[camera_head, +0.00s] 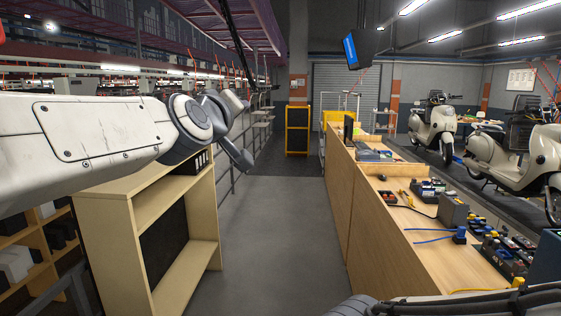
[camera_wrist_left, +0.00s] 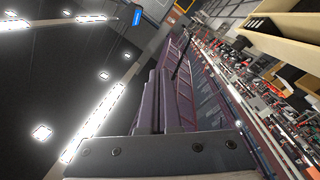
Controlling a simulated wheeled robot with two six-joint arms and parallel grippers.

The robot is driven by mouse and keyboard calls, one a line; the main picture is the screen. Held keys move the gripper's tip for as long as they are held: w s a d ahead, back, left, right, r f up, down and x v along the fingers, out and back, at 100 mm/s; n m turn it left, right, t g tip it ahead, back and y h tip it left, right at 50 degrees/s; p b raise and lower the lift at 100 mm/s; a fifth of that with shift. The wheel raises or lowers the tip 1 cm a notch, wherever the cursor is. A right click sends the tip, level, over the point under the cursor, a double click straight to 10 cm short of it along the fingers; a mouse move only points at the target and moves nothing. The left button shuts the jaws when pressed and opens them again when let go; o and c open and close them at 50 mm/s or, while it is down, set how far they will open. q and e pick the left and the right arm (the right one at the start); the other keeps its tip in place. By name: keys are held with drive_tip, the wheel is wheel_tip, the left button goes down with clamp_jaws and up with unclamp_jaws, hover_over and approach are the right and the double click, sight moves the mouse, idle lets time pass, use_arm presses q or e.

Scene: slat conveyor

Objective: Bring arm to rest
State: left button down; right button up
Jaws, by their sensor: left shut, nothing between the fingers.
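My left arm (camera_head: 90,130) comes in from the left of the head view, stretched out level, with its wrist end above the wooden shelf unit. My left gripper (camera_wrist_left: 168,80) shows in the wrist view, its fingers together and nothing held between them. In that view it points up towards the dark ceiling and its lights. Part of my right arm (camera_head: 460,304) shows low at the bottom right of the head view; its gripper is out of the picture.
A pale shelf unit (camera_head: 131,238) stands below my left arm. A long wooden workbench (camera_head: 362,220) with batteries and tools runs along the right. Scooters (camera_head: 437,128) stand beyond it. The grey aisle floor (camera_head: 278,230) between is clear.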

use_arm(q)
drive_tip(key=s+d+f+m+g+h+b, duration=0.1)
drive_tip(key=s+d+f+m+g, duration=0.3)
drive_tip(key=f, duration=0.5)
drive_tip(key=s+d+f+m+g+h+b, duration=0.1)
drive_tip(key=s+d+f+g, duration=0.3)
drive_tip(key=f, duration=0.6)
drive_tip(key=s+d+f+m+g+h+b, duration=0.1)
drive_tip(key=s+d+f+m+g, duration=0.15)
drive_tip(key=s+f, duration=0.5)
drive_tip(key=s+a+f+m+g+y+b, duration=0.1)
drive_tip(key=s+a+f+m+g+y, duration=0.1)
drive_tip(key=s+f, duration=0.7)
drive_tip(key=s+a+f+m+g+y+b, duration=0.1)
drive_tip(key=s+a+f+m+g+y, duration=0.2)
drive_tip(key=s+f, duration=0.6)
drive_tip(key=a+f+m+g, duration=0.1)
drive_tip(key=a+f+g, duration=0.1)
drive_tip(key=shift+s+a+g, duration=0.2)
drive_tip(key=shift+s+g, duration=0.15)
drive_tip(key=shift+s, duration=0.05)
